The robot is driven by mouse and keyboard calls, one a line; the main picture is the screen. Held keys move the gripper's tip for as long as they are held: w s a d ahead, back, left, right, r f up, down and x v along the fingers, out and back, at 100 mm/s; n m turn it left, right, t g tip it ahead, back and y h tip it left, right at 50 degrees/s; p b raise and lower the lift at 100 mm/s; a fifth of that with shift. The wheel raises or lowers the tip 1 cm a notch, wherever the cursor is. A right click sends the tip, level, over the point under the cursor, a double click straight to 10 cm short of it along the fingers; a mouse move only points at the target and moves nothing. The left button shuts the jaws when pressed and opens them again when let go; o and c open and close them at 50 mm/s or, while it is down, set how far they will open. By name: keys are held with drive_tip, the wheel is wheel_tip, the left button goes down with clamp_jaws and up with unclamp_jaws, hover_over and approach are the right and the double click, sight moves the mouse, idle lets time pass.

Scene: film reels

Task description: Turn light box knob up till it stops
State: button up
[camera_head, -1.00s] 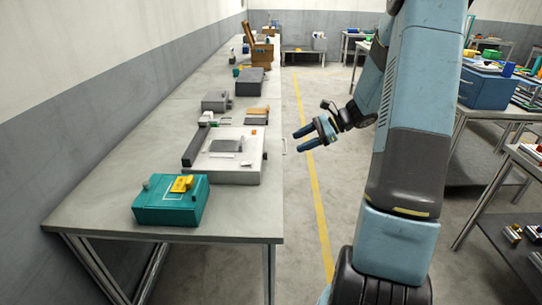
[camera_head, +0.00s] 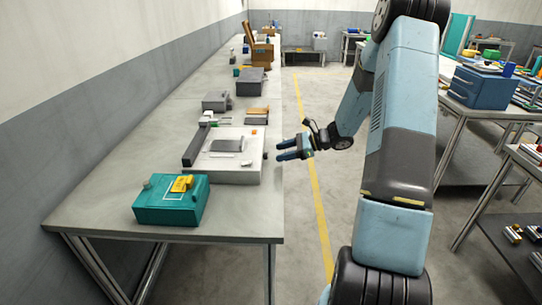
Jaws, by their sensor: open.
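A pale, low box (camera_head: 240,172) with a grey panel on top lies on the long bench at left; it looks like the light box. A small grey knob (camera_head: 265,156) shows at its right side, and its setting is too small to tell. My gripper (camera_head: 278,150) is open and empty, with its two dark blue fingers pointing left towards the knob. The fingertips are close to the bench's right edge and look apart from the knob, though the depth between them is hard to judge.
A teal box (camera_head: 170,202) with a yellow piece on top sits at the near end of the bench (camera_head: 100,206). A dark bar (camera_head: 195,147) lies along the pale box's left side. Grey boxes (camera_head: 216,101) stand farther back. The aisle floor right of the bench is clear.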

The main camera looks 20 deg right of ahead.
sight(272, 162)
drive_tip(key=shift+x, duration=2.25)
drive_tip(key=shift+c, duration=0.4)
drive_tip(key=shift+d, duration=0.1)
drive_tip(key=c, duration=0.9)
drive_tip(key=shift+a+r, duration=0.1)
drive_tip(key=shift+a, duration=0.15)
clamp_jaws()
drive_tip(key=shift+w+d, duration=0.1)
drive_tip(key=shift+d, duration=0.1)
